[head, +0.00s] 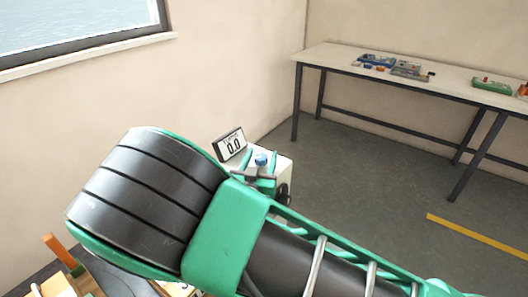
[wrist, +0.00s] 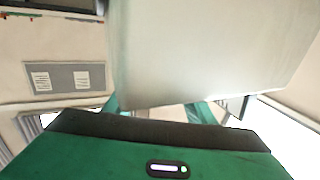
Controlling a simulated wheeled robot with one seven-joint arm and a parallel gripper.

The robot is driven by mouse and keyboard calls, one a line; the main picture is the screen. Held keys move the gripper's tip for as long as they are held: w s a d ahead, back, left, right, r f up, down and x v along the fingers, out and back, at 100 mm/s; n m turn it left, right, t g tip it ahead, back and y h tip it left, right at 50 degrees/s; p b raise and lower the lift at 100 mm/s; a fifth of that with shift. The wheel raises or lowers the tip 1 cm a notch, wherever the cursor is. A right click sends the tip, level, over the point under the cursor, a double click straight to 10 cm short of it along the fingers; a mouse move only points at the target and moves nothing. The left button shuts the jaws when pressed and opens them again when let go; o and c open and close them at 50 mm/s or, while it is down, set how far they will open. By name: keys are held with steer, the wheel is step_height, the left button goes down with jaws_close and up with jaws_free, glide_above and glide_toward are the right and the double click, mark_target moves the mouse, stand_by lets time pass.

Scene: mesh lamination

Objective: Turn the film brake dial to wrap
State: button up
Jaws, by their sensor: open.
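A small white machine (head: 285,166) stands on the floor near the wall in the head view, partly hidden behind my arm. A blue knob (head: 261,159) shows at its top, and a black round part (head: 284,194) on its right side. I cannot tell which of these is the film brake dial, and no wrap mark is readable. My gripper (head: 261,166) is open, its green fingers appearing on either side of the blue knob; contact cannot be told. In the wrist view my gripper (wrist: 158,108) lies below a large pale panel (wrist: 205,50), with nothing seen held.
A long table (head: 345,60) with several small devices is at the back right. A yellow line (head: 475,236) marks the open grey floor. A grey wall panel (wrist: 62,77) shows at left in the wrist view.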

mark_target(266, 156)
steer(key=shift+x, duration=1.65)
steer(key=c, duration=1.1)
steer(key=shift+o, duration=0.3)
steer(key=shift+m+h, duration=0.3)
steer(key=m+g+h, duration=0.1)
steer(key=h, duration=0.1)
steer(key=d+m+g+h, duration=0.1)
steer(key=m+h, duration=0.1)
steer(key=h, duration=0.1)
steer(key=shift+s+d, duration=0.1)
steer(key=shift+s, duration=0.1)
steer(key=shift+s+d+m+g+h, duration=0.15)
steer(key=shift+s+m+g+h, duration=0.05)
steer(key=shift+m+g+h, duration=0.7)
steer(key=shift+s+d+m+g+h, duration=0.2)
steer(key=shift+m+g+h, duration=0.65)
steer(key=shift+g, duration=0.2)
steer(key=shift+s+d+m+g+h, duration=0.15)
steer(key=shift+s+m+g+h, duration=0.05)
steer(key=shift+m+g+h, duration=0.7)
steer(key=shift+g, duration=0.25)
